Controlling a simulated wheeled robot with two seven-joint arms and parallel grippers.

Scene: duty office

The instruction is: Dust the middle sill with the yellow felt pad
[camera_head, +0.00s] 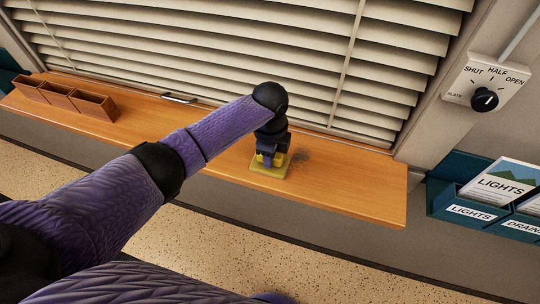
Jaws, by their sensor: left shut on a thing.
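The wooden sill (340,175) runs below the window blind. A yellow felt pad (257,170) lies flat on the sill, right of its middle. My left gripper (268,160) points down from above and is shut on a part on top of the pad; its fingers partly hide that part. A dark grey dusty smudge (300,157) lies on the sill just right of the pad and gripper. My right gripper does not show.
Several joined brown boxes (62,98) stand on the sill's left end. A metal handle (180,98) is at its back edge. Slatted blinds (230,50) rise behind. A dial plate (486,85) and a teal leaflet rack (450,190) are at right. The sill's right end is clear.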

